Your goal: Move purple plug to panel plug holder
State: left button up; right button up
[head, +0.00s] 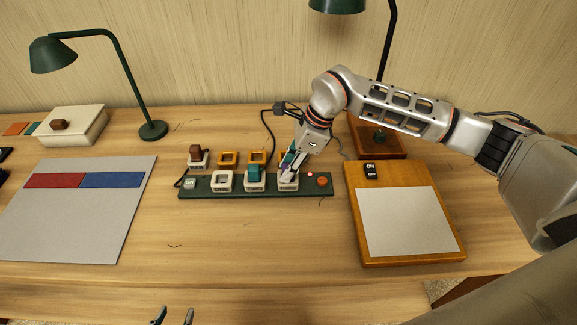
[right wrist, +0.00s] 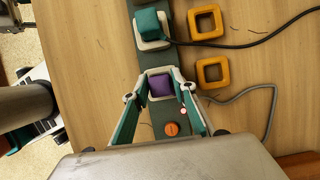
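The purple plug (right wrist: 161,85) sits in a white square holder on the dark green panel (head: 207,189), in the slot nearest the red button. My right gripper (right wrist: 160,80) is above this slot, pointing down. Its teal-padded fingers stand apart on either side of the plug, with fingertips close to the holder's edges; I cannot tell whether they touch. In the head view the gripper mostly hides the plug and its holder (head: 288,186). My left gripper (head: 173,316) is at the bottom edge of the head view, open and empty, away from the panel.
A teal plug (head: 254,174) sits in the neighbouring white holder; another white holder (head: 222,181) is empty. A brown plug (head: 196,153) and orange square frames (head: 228,158) stand behind the panel. A wooden board (head: 405,255) lies right.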

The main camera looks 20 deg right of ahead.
grip_shut()
pick_arm(q)
jog(key=shift+w+r, duration=0.1)
pick_arm(e)
jog(key=shift+r, duration=0.1)
jog(key=shift+r+p, duration=0.45)
jog(key=shift+r, duration=0.15)
pick_arm(q)
jog(key=shift+w+r+p, duration=0.15)
jog(key=shift+r+p, duration=0.5)
jog(key=shift+r, duration=0.35)
jog(key=shift+w+r+p, duration=0.15)
jog(key=shift+r+p, duration=0.45)
jog(key=shift+r, duration=0.35)
pick_arm(e)
jog(key=shift+r, duration=1.95)
pick_arm(q)
jog(key=f+b, duration=0.2)
jog(key=s+f+b, duration=0.1)
jog(key=f+b, duration=0.1)
jog(key=f, duration=0.1)
jog(key=shift+f, duration=0.25)
pick_arm(e)
jog(key=w+d+r, duration=0.2)
jog(key=w, duration=0.7)
jog(key=shift+d+r, duration=0.2)
jog(key=shift+d, duration=0.1)
